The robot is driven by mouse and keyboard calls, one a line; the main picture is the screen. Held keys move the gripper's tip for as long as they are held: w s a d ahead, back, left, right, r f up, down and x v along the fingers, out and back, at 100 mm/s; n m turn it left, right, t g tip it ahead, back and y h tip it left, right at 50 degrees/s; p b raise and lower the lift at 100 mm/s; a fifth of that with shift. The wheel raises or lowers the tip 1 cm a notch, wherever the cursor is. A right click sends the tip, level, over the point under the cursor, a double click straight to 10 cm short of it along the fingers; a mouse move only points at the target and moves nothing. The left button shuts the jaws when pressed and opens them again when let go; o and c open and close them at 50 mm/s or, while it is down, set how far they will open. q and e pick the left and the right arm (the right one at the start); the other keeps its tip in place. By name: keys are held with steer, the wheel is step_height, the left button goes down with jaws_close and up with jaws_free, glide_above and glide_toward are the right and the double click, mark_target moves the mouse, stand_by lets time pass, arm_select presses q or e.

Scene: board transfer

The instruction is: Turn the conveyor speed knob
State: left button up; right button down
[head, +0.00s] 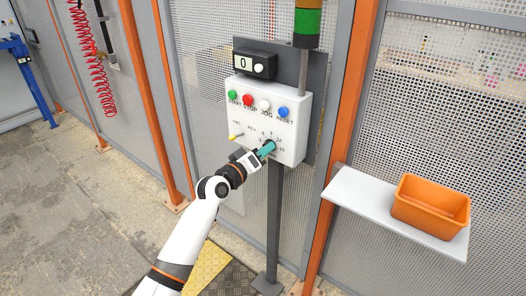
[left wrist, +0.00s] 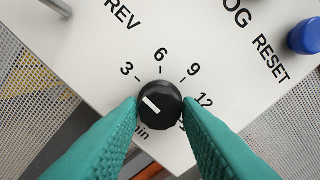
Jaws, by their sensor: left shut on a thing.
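The conveyor speed knob (left wrist: 160,101) is black and round with a white pointer line. In the left wrist view the line runs slantwise, its upper-left end on the side of the 3 mark. Numbers 3, 6, 9 and 12 are printed around it. My left gripper (left wrist: 161,108) has its teal fingers on both sides of the knob, shut on it. In the head view my left gripper (head: 266,149) reaches the lower right of the white control box (head: 290,137) and mostly hides the knob. My right gripper is not in view.
A display (head: 254,64) above reads 0. A shelf (head: 350,200) with an orange bin (head: 430,205) stands at right. Mesh fencing is behind.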

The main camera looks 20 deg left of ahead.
arm_select(q)
steer(key=o, duration=1)
steer(key=shift+c, duration=0.2)
steer(key=shift+s+a, duration=0.1)
steer(key=b+v, duration=0.1)
steer(key=v, duration=1)
steer(key=shift+s, duration=0.4)
steer(key=shift+a, duration=0.1)
